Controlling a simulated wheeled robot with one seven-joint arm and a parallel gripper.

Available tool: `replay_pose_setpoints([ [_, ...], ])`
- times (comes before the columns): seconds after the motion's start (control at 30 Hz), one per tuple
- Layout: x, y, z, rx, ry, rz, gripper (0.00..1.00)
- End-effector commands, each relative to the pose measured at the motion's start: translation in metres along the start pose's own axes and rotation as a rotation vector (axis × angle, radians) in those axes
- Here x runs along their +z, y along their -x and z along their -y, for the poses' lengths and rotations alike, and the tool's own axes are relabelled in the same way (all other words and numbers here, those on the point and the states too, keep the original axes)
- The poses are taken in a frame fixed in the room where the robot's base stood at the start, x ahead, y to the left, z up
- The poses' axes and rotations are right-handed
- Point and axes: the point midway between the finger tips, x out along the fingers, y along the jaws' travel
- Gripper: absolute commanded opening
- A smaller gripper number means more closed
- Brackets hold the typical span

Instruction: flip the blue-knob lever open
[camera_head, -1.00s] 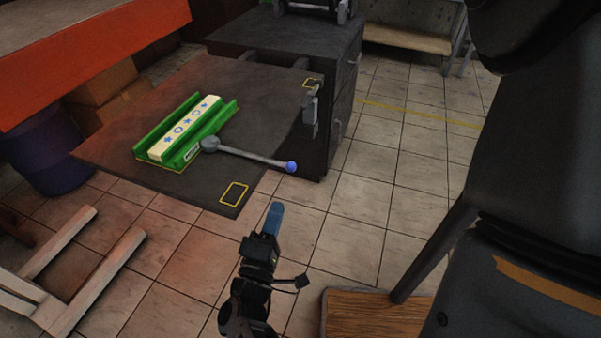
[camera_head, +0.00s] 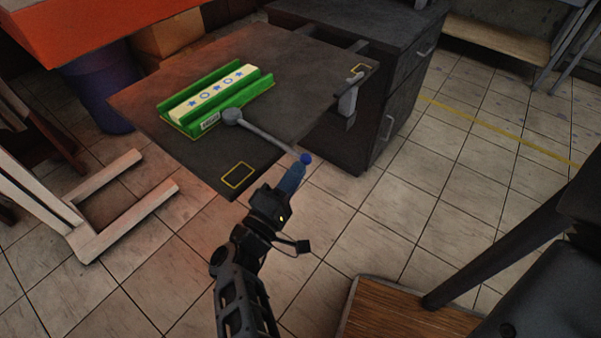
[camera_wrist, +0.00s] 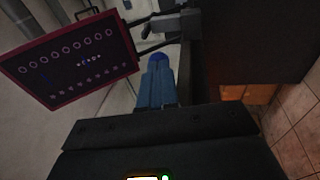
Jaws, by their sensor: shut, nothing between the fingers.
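The lever (camera_head: 268,139) is a grey bar on a round pivot, lying across the dark table top in the head view, with a blue knob (camera_head: 306,158) at its free end past the table edge. My gripper (camera_head: 294,175) has blue fingers and is shut and empty. Its tips are right at the knob; I cannot tell whether they touch. In the wrist view the blue fingers (camera_wrist: 156,85) point ahead, with the blue knob (camera_wrist: 158,57) just beyond their tips. A green holder (camera_head: 178,122) with a cream, star-marked block (camera_head: 214,92) sits beside the pivot.
The table top (camera_head: 292,60) adjoins a dark drawer cabinet (camera_head: 392,85) behind. A grey clamp-like part (camera_head: 350,97) is on its right edge. A pale wooden frame (camera_head: 125,215) stands at left and a wooden board (camera_head: 405,315) lies low at right. Tiled floor is open between.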

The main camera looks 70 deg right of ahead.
Motion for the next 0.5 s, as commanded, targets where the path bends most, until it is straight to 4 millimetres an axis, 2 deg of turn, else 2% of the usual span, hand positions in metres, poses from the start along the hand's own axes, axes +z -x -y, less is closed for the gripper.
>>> replay_pose_setpoints([
  [0.27,0.001,-0.001,-0.001,0.001,-0.001,-0.004,0.0],
  [0.5,0.005,-0.015,-0.002,0.004,-0.011,-0.069,0.0],
])
